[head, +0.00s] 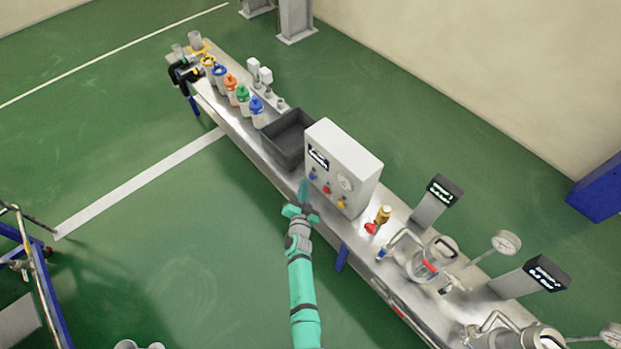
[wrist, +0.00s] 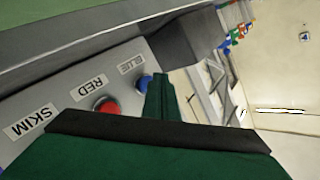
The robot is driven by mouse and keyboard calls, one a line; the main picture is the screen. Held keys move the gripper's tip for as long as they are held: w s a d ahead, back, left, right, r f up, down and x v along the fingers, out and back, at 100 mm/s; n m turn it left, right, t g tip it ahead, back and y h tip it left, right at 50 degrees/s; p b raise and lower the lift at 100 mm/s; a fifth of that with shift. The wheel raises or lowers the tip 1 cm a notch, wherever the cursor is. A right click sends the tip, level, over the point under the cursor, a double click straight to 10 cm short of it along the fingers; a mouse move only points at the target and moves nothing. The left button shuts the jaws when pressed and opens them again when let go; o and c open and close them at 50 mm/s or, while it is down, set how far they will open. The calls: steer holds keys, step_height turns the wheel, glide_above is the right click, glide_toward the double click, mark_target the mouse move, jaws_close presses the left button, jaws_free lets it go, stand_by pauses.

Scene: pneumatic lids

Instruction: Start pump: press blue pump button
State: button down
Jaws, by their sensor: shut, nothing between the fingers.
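The blue pump button (wrist: 143,82) sits on the front of a light grey control box (head: 352,160), beside a label reading BLUE. It also shows in the head view (head: 312,174), at the left end of the button row. My gripper (wrist: 161,86) is shut and empty, its fingertips pointing at the panel close to the blue button and partly covering its edge in the wrist view. In the head view my gripper (head: 303,188) is just in front of the box. I cannot tell whether the fingertips touch the button.
A dark bin (head: 284,139) stands left of the box. A brass valve (head: 383,214) stands right.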

steer(key=shift+w+d, duration=0.1)
steer(key=shift+w, duration=0.05)
stand_by(0.7)
steer(key=shift+w+d, duration=0.2)
steer(key=shift+d, duration=0.05)
steer(key=shift+w+d, duration=0.25)
steer(key=shift+d, duration=0.2)
stand_by(0.9)
steer(key=shift+a, duration=0.1)
steer(key=shift+s+a, duration=0.4)
steer(key=shift+a, duration=0.25)
steer(key=shift+s, duration=0.1)
steer(key=shift+s+d, duration=0.1)
